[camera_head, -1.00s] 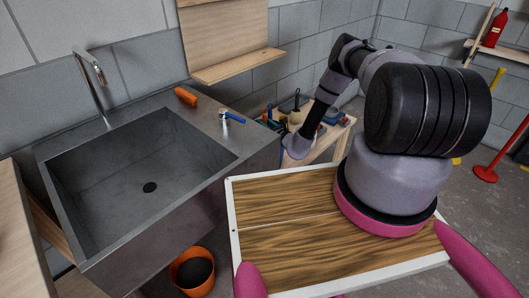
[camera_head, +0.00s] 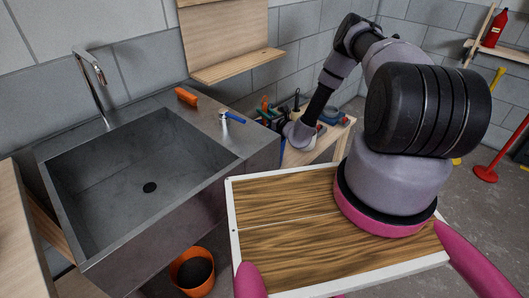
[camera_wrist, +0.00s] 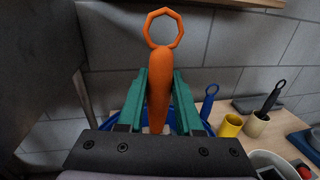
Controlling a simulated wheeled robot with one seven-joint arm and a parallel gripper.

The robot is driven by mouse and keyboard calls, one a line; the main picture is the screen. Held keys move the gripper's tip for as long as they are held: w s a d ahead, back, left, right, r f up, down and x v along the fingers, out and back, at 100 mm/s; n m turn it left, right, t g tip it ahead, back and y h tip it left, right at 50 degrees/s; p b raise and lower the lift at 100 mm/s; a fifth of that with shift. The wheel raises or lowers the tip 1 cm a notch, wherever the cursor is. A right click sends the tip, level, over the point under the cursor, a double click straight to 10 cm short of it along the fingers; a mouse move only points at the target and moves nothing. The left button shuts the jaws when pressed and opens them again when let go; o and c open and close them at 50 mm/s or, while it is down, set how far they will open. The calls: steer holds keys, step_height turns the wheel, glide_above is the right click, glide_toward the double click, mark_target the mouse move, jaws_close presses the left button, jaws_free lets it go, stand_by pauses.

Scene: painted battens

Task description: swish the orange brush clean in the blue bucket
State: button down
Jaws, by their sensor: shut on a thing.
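My gripper (camera_wrist: 160,80) is shut on the orange brush (camera_wrist: 158,95); its handle stands upright between the green fingers, with a ring at the top. The brush's lower end is hidden behind the gripper's dark body. A blue rim, apparently the blue bucket (camera_wrist: 207,127), shows just behind and below the fingers; I cannot tell whether the brush is inside it. In the head view the orange brush top (camera_head: 265,102) shows small at the wooden bench, left of my wrist. Most of the bucket is hidden there.
A yellow cup (camera_wrist: 231,125) and a cream cup (camera_wrist: 257,126) holding a dark-handled brush stand right of the bucket on the wooden bench (camera_head: 318,152). A blue ringed handle (camera_wrist: 209,101) rises close by. The sink (camera_head: 140,165) is to the left, with an orange block (camera_head: 187,96) on its ledge.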

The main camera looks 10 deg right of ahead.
steer(key=shift+r, duration=3)
steer(key=shift+r, duration=2.5)
